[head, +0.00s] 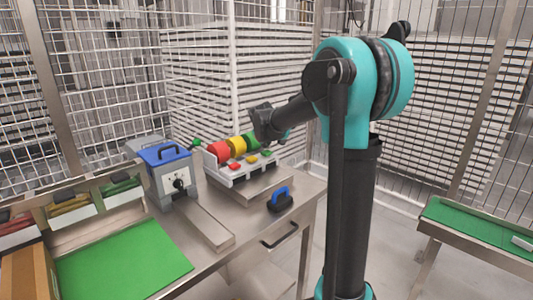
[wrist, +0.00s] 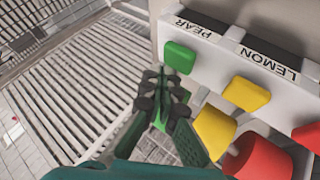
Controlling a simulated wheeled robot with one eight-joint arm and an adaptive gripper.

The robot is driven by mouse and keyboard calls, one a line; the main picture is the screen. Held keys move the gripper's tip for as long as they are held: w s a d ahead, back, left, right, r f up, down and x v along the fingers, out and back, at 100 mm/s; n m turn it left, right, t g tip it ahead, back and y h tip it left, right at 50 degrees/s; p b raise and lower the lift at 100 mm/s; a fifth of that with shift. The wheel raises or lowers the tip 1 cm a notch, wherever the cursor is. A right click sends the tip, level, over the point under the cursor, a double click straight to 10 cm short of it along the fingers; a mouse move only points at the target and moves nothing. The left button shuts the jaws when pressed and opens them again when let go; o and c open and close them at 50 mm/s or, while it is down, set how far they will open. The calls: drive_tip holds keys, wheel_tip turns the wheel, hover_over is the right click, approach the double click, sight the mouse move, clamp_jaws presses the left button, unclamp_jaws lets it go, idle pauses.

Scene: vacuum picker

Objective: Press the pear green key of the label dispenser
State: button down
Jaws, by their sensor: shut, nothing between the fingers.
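The label dispenser (head: 226,175) stands on the metal bench with red, yellow and green rolls. Its pear green key (head: 266,153) is at the right end of the key row. In the wrist view the green key (wrist: 179,56) sits beside the printed word PEAR. The yellow key (wrist: 246,93) is beside LEMON, and the red key (wrist: 308,136) is at the right edge. My gripper (wrist: 166,80) is shut and empty, with its fingertips just below the green key in that picture; a gap shows between them. In the head view my gripper (head: 284,138) is just above and right of the green key.
A black block with a blue handle (head: 280,199) lies on the bench in front. A green mat (head: 125,262) and bins are at the left. A green-topped table (head: 480,230) is at the right. Wire mesh surrounds the area.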

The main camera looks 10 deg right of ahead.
sight(266, 152)
drive_tip(key=shift+f, duration=0.15)
drive_tip(key=shift+f, duration=0.2)
drive_tip(key=shift+f, duration=0.5)
idle(0.7)
drive_tip(key=shift+r, duration=0.15)
idle(0.3)
drive_tip(key=shift+r, duration=0.75)
drive_tip(key=shift+r, duration=2.55)
